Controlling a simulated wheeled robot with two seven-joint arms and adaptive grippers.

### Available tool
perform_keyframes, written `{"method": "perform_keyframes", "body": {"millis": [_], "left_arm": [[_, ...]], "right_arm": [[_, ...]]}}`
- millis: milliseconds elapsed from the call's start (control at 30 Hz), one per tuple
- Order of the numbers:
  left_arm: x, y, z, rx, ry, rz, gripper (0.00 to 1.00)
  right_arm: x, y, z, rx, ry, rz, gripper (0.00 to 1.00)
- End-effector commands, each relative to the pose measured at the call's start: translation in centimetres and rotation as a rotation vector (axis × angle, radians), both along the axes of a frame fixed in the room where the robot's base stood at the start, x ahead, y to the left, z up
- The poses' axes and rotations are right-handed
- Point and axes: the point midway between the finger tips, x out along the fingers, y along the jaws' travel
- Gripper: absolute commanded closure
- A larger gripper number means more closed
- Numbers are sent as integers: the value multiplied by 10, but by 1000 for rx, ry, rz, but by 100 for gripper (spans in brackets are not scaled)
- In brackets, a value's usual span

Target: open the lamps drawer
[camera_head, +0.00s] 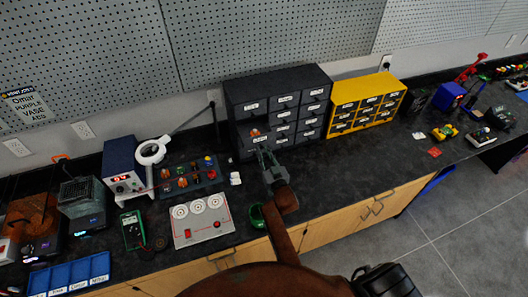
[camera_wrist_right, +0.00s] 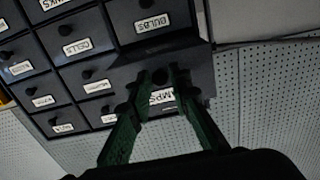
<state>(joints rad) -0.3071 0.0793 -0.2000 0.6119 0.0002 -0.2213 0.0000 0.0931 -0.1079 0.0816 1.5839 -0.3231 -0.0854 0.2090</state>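The lamps drawer (camera_wrist_right: 200,78) is in the end column of the dark grey drawer cabinet (camera_head: 290,84). Its label (camera_wrist_right: 163,97), partly hidden by a finger, shows "MPS" in the right wrist view. The drawer front stands out from the cabinet, and small orange things (camera_head: 255,133) show inside it in the head view. My right gripper (camera_wrist_right: 162,76) has its two green fingers closed in around the drawer's dark knob. It also shows in the head view (camera_head: 263,149), in front of the drawer. My left gripper is not in view.
A yellow drawer cabinet (camera_head: 366,104) stands to the right of the grey one. A grey panel with round dials (camera_head: 202,220), a power supply (camera_head: 122,170) and a green cup (camera_head: 257,216) are on the black bench to the left and front. Bench right of my gripper (camera_head: 340,165) is clear.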

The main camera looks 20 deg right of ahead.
Motion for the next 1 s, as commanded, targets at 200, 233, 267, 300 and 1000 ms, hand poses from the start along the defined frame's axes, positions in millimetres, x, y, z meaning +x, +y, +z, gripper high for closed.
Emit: {"method": "perform_keyframes", "body": {"millis": [200, 233, 267, 300, 1000], "left_arm": [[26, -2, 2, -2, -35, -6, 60], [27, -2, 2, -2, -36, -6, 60], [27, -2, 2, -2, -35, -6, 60], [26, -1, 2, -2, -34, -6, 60], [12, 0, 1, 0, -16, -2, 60]], "right_arm": [[0, -1, 0, 0, 0, -1, 68], [0, -1, 0, 0, 1, -2, 68], [0, -1, 0, 0, 1, -2, 68], [-1, -1, 0, 0, 1, -2, 68], [0, -2, 87, 0, -2, -2, 68]]}}
